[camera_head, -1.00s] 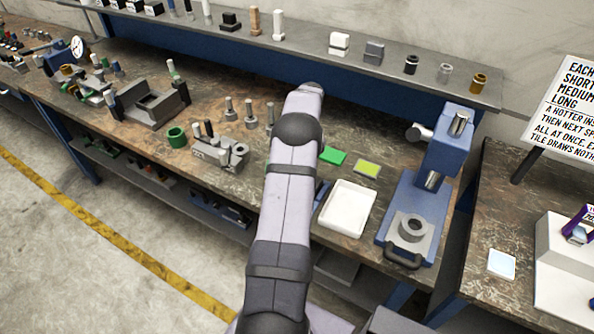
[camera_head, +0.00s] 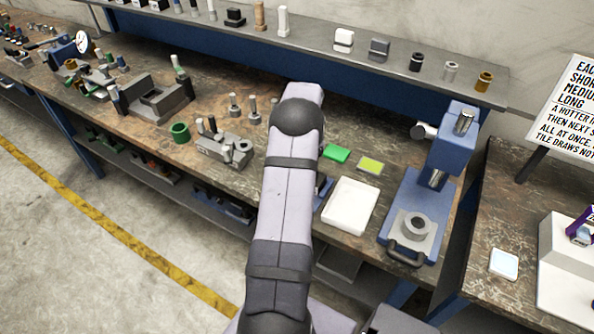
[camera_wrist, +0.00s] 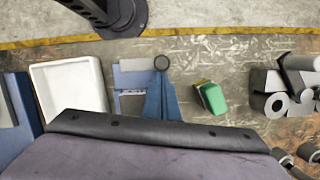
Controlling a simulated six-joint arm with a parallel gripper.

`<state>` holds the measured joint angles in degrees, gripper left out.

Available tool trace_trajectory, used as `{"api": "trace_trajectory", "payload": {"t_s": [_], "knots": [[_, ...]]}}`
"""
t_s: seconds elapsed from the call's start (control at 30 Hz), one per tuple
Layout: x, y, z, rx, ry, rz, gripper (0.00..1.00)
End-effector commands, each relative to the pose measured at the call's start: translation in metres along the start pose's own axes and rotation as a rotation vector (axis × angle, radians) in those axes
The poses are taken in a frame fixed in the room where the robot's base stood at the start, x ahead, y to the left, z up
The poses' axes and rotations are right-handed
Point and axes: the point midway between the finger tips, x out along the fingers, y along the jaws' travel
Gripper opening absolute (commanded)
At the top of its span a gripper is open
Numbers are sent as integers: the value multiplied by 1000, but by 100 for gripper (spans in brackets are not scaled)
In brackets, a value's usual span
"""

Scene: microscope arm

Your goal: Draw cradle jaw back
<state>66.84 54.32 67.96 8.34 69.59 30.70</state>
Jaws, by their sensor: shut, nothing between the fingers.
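A grey-blue cradle (camera_wrist: 130,78) lies on the bench in the wrist view, between the white tray and the green block. The fingers hide part of the cradle. In the head view only a blue sliver of the cradle (camera_head: 322,190) shows beside my arm, and my gripper is hidden behind the arm.
A white tray (camera_head: 350,206) and a blue press (camera_head: 428,190) stand to the right. A green block (camera_head: 336,153) and a yellow-green pad (camera_head: 369,166) lie behind the tray. A grey holed block (camera_head: 224,150) and a green ring (camera_head: 180,132) stand left.

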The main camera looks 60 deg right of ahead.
Motion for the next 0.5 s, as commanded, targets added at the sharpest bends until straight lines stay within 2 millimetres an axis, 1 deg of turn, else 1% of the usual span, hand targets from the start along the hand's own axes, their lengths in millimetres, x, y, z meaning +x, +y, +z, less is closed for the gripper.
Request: {"api": "trace_trajectory", "payload": {"t_s": [0.03,0.5], "knots": [[-8,0,4,-1,-10,1,0],[-74,-1,0,-1,1,-3,0]]}}
